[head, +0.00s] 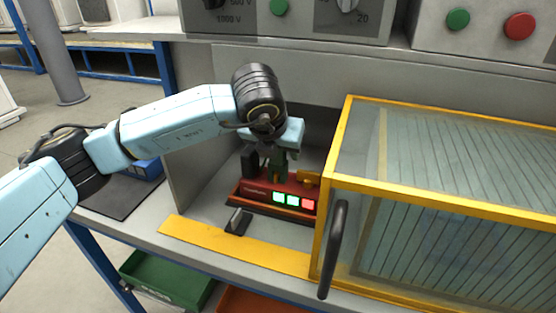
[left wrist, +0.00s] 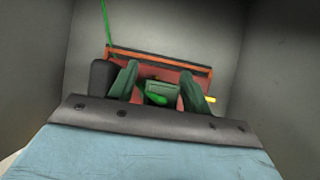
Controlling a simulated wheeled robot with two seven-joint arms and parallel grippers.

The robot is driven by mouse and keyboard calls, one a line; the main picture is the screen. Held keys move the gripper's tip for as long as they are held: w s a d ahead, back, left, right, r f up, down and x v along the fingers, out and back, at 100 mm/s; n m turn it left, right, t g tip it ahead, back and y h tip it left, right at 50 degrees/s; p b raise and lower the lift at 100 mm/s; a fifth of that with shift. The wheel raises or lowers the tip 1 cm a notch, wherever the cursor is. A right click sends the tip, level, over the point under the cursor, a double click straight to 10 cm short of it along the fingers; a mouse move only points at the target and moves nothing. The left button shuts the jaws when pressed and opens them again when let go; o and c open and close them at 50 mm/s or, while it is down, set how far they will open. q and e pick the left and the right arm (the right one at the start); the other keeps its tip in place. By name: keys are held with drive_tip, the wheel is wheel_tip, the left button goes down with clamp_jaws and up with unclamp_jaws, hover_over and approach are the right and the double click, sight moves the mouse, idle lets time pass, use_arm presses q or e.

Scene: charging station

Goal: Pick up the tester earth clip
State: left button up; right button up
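The tester (head: 268,194) is a low red box with lit green and red buttons on the bench, left of the yellow-framed cage. A green block (left wrist: 160,90), apparently the earth clip, sits at the tester in the left wrist view, with a brighter green piece on it. My left gripper (head: 273,172) points down over the tester. In the left wrist view its two dark green fingers (left wrist: 160,88) stand apart, one on each side of the green block, with gaps showing. In the head view the gripper mostly hides the clip. My right gripper is in neither view.
A black upright part (left wrist: 102,76) stands close beside the left finger. A green cable (left wrist: 105,22) runs up behind. The yellow cage (head: 335,150) is close on the right. A small black block (head: 238,221) lies in front, by the yellow strip (head: 200,236). Grey walls enclose the back.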

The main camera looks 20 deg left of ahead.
use_arm(q)
drive_tip(key=c, duration=0.9)
